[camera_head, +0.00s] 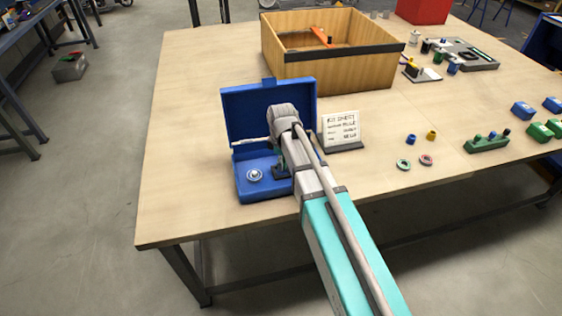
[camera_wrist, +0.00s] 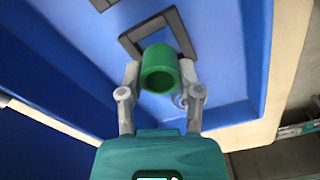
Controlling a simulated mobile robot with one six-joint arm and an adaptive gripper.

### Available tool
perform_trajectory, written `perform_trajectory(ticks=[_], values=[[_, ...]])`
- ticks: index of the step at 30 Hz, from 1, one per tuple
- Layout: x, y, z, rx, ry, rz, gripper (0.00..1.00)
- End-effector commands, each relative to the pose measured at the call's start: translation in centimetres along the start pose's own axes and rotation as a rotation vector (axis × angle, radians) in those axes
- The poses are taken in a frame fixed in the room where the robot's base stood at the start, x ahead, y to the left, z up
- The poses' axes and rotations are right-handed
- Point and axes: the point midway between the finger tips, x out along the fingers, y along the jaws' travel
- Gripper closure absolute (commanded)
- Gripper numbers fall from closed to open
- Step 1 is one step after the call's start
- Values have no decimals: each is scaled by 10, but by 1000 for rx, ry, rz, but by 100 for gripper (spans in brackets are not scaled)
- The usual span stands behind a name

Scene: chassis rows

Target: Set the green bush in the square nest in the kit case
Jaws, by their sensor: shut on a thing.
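The green bush (camera_wrist: 158,72) is a short hollow cylinder held between the two fingers of my gripper (camera_wrist: 160,82) in the wrist view. The square nest (camera_wrist: 146,30) is a dark grey square frame on the blue floor of the kit case, just beyond the bush. The bush overlaps the near part of the nest in the picture; I cannot tell whether it touches it. The blue kit case (camera_head: 252,182) stands open on the table in the head view, lid up at the back. My arm hides its right part, the bush and most of my gripper there.
A silver round part (camera_head: 254,175) sits in the case's left side. A sheet stand (camera_head: 341,130) is right of the case. A wooden bin (camera_head: 340,68) stands behind. Small blue and yellow bushes and rings (camera_head: 403,164) lie on the right, near a green block (camera_head: 487,144).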

Motion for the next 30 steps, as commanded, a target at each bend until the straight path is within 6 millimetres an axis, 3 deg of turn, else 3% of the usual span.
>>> perform_trajectory(ticks=[30], values=[[20,0,0,0,0,0,78]])
